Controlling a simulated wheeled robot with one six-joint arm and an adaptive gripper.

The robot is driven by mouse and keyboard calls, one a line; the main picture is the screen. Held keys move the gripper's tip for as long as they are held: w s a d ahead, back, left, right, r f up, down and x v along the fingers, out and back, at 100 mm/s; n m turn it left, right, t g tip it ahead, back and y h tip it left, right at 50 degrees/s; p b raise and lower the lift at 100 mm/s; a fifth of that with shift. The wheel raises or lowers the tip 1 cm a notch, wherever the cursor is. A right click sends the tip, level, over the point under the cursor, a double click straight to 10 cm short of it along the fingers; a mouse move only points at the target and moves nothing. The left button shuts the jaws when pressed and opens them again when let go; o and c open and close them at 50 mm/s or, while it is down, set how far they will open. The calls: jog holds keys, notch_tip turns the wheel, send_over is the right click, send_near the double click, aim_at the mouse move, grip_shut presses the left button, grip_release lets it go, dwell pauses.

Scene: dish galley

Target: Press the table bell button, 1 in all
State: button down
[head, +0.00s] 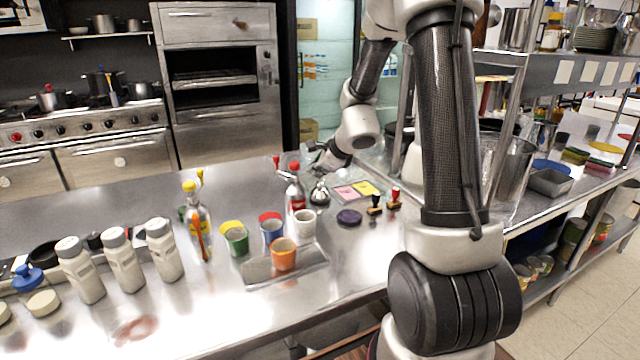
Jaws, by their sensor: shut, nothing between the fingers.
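The table bell (319,198) looks like a small silvery dome on a dark base. It stands on the steel counter in the middle of the head view, just right of a red-capped bottle. My gripper (321,174) is at the end of my arm, right above the bell, pointing down and to the left. It is shut with nothing in it. The fingertips are small and dark here, and I cannot tell whether they touch the button on top of the bell.
A red-capped bottle (295,194) stands close left of the bell. A white cup (304,224), a dark round pad (349,217), stamps (375,205) and pink and yellow notes (345,192) are nearby. Coloured cups sit on a tray (312,262). Bare counter lies at the front.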

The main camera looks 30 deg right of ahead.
jog(key=shift+f, duration=0.15)
jog(key=shift+f, duration=0.25)
jog(key=shift+f, duration=0.5)
dwell(0.5)
jog(key=shift+r, duration=0.95)
jog(key=shift+r, duration=2.5)
